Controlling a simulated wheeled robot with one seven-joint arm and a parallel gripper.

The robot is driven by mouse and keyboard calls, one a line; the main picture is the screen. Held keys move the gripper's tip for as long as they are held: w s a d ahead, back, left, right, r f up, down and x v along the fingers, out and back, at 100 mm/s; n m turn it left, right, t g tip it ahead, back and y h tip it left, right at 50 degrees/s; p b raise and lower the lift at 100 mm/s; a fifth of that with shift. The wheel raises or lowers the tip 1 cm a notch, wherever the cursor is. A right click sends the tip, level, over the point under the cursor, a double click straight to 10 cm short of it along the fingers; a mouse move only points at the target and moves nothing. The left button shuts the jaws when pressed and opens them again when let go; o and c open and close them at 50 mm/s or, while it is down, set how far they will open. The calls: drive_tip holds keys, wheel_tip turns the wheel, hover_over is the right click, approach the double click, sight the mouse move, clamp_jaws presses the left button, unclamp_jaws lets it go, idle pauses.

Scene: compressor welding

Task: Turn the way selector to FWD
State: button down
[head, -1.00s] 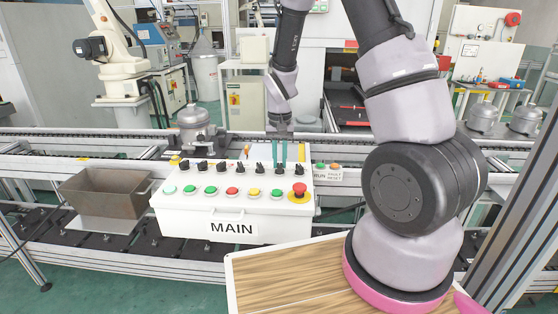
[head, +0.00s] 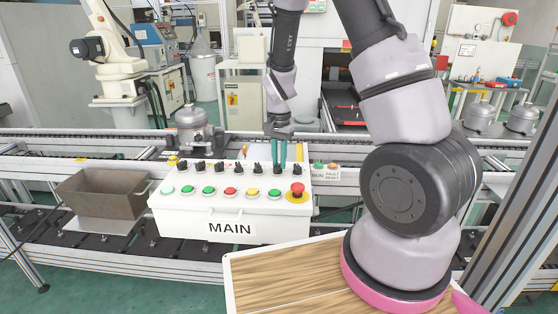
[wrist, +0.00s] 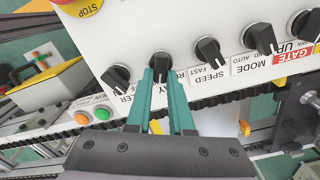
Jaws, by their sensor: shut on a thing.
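The way selector (wrist: 160,62) is a black rotary knob on the sloping top of the white MAIN control box (head: 175,227). In the wrist view it sits between the knob by the SPEED label and the leftmost black knob. My gripper (wrist: 162,76) is shut on this knob, with one teal finger on each side. In the head view my gripper (head: 279,160) reaches down to the second knob from the right in the back row. I cannot tell which way the knob points.
Other black knobs (wrist: 208,50) stand close on both sides. In front is a row of coloured buttons and a red emergency stop (head: 297,189). A small RUN and FAULT RESET button box (head: 325,170) is to the right. A metal bin (head: 102,193) stands left.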

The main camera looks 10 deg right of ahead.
drive_tip(key=c, duration=0.8)
unclamp_jaws()
drive_tip(key=shift+r, duration=0.15)
wheel_tip(320, 180, up, 11)
drive_tip(key=shift+f, duration=0.2)
